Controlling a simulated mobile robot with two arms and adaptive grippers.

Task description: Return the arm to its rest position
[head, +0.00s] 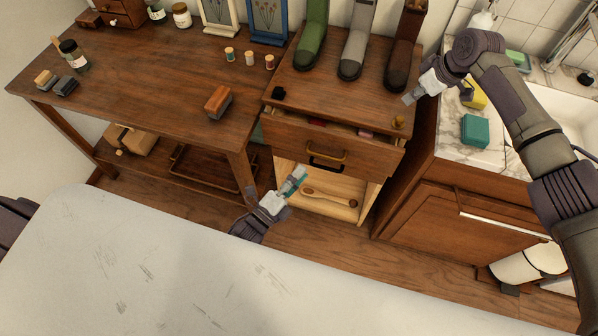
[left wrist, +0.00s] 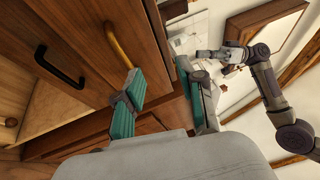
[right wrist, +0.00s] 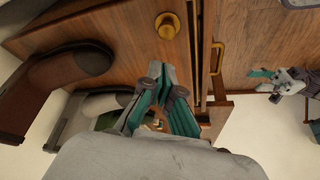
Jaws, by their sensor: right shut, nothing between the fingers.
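My left gripper (head: 297,178) hangs in front of the small wooden cabinet (head: 345,100), close to its lower open compartment. In the left wrist view (left wrist: 162,95) its teal fingers stand apart with nothing between them, near the brass drawer handle (left wrist: 120,45). My right gripper (head: 408,98) is raised over the right edge of the cabinet top, near a brass knob (head: 398,122). In the right wrist view (right wrist: 165,85) its fingers are together and empty, with the knob (right wrist: 167,25) beyond them. Neither gripper holds anything.
The cabinet's top drawer (head: 335,150) is partly open. Boots (head: 354,45) stand on the cabinet top. A workbench (head: 150,70) with small items is left, a sink counter (head: 470,150) with a teal sponge (head: 475,130) right. A pale surface (head: 200,270) fills the foreground.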

